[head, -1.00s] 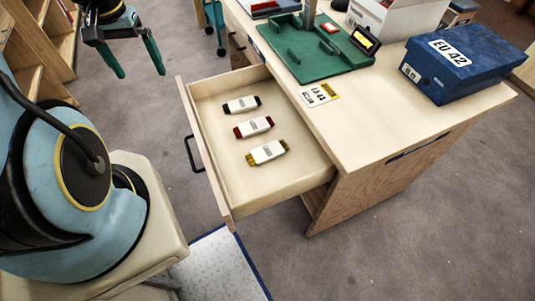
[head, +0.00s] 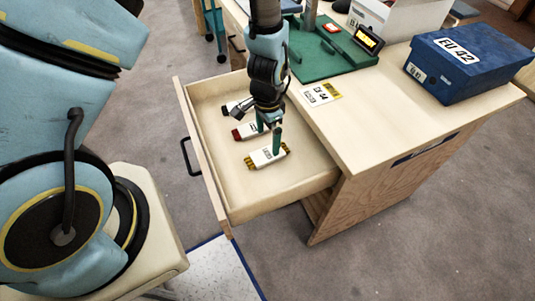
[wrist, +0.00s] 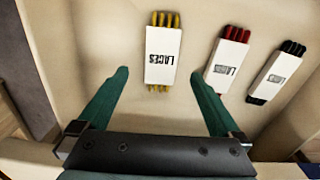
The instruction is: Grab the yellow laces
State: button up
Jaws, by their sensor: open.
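The yellow laces (head: 267,156), yellow cords in a white paper sleeve, lie in the open drawer nearest its front-right part. In the wrist view the yellow laces (wrist: 162,55) lie ahead of and between my two green fingertips. My gripper (head: 268,136) is open and empty, pointing down into the drawer above the laces. In the wrist view my gripper (wrist: 158,80) has its fingers spread wider than the sleeve, with a gap on both sides. I cannot tell exactly how high the fingertips are above the drawer floor.
The red laces (wrist: 228,58) and the black laces (wrist: 276,72) lie beside the yellow ones in the drawer (head: 236,205). The desk top (head: 365,130) overhangs close by, with a blue shoe box (head: 465,65) and a green tray (head: 330,65) on it.

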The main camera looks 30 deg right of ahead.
aim_at(268, 153)
jog(key=shift+w+f+p, duration=0.15)
jog(key=shift+f+p, duration=1.05)
jog(key=shift+f, duration=2.35)
jog(key=shift+c, duration=0.2)
jog(key=c, duration=1.3)
